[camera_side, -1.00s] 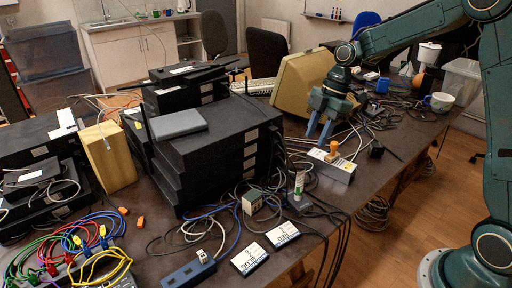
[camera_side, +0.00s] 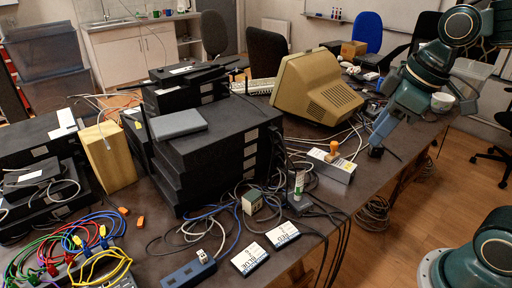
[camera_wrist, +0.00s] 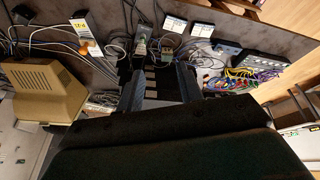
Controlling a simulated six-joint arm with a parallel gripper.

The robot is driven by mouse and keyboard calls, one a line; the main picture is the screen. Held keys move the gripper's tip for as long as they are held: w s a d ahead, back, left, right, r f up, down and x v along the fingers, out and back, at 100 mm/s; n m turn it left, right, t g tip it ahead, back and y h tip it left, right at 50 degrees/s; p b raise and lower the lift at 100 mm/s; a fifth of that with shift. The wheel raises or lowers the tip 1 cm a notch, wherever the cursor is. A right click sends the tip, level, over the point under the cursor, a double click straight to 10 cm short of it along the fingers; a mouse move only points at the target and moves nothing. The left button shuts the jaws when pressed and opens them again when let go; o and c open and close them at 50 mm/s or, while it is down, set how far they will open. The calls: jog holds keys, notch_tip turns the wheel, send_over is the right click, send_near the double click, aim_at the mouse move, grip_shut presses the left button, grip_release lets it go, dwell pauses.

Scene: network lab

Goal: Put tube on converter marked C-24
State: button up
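A small white tube with a green band (camera_side: 299,185) stands upright near the table's front, by a dark block; it also shows in the wrist view (camera_wrist: 141,46). I cannot read C-24 on anything. A long pale-grey box with a label (camera_side: 340,169) lies to its right, with an orange-topped stamp-like piece (camera_side: 334,149) on it; the box also shows in the wrist view (camera_wrist: 87,36). A small pale-green box (camera_side: 252,201) is left of the tube. My gripper (camera_side: 373,146) is above the table's right part, apart from the tube; in the wrist view its fingers (camera_wrist: 160,88) are spread and empty.
Two white-labelled cases (camera_side: 249,259) (camera_side: 283,235) and a blue box (camera_side: 189,274) lie at the front edge. A stack of black units (camera_side: 205,160) stands left of the tube, a beige monitor (camera_side: 316,87) behind. Loose cables surround the tube.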

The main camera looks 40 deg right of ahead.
jog(key=s+m+t, duration=0.1)
jog(key=s+m, duration=0.3)
jog(key=s, duration=0.4)
jog(key=shift+d+f+m+h, duration=0.2)
jog(key=shift+f+m+h, duration=0.15)
jog(key=shift+m+h, duration=0.05)
